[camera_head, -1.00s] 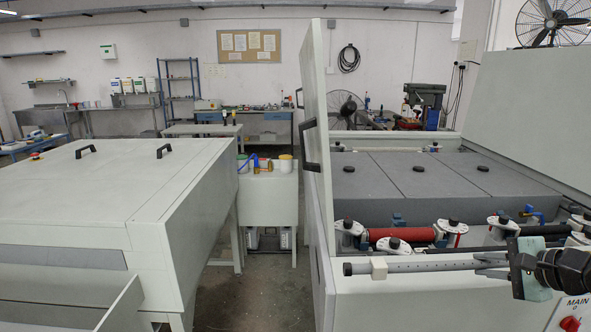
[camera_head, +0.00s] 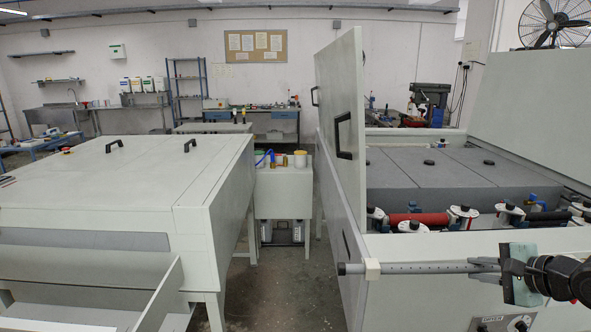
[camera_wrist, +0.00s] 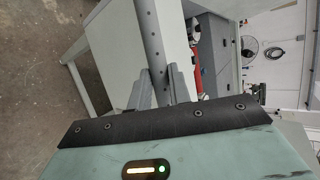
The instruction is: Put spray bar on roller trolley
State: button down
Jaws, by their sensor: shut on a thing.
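The spray bar (camera_head: 430,268) is a grey tube with a black end cap and a white collar near its left end. It lies roughly level across the picture in the head view, in front of the right machine's front panel. My gripper (camera_head: 505,268) is shut on it near its right end. In the wrist view, the grey bar (camera_wrist: 150,45) with a row of small holes runs up and away between the fingers of my gripper (camera_wrist: 160,88). I cannot make out a roller trolley with certainty in either view.
The open plate processor (camera_head: 480,250) stands at right, with a red roller (camera_head: 418,217) inside and an upright panel (camera_head: 343,130) at its left side. A closed grey machine (camera_head: 110,190) stands at left. A small cabinet (camera_head: 284,200) is between them, with bare floor (camera_head: 275,290) in front.

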jog(key=w+a+f+m+h, duration=0.1)
jog(key=a+f+m+h, duration=0.1)
jog(key=a+f, duration=0.4)
jog(key=w+a+f+m+t+h, duration=0.1)
jog(key=w+a+f+m+h, duration=0.1)
jog(key=a+f, duration=0.4)
notch_tip(320, 180, down, 3)
jog(key=shift+w+r+m+h, duration=0.1)
jog(key=shift+w+m+h, duration=0.2)
jog(key=shift+m+h, duration=0.1)
notch_tip(320, 180, down, 10)
jog(key=b, duration=1)
jog(key=s+d+r, duration=0.2)
jog(key=s+d, duration=0.2)
jog(key=d, duration=0.1)
jog(key=shift+s+r, duration=0.15)
jog(key=shift+s, duration=0.1)
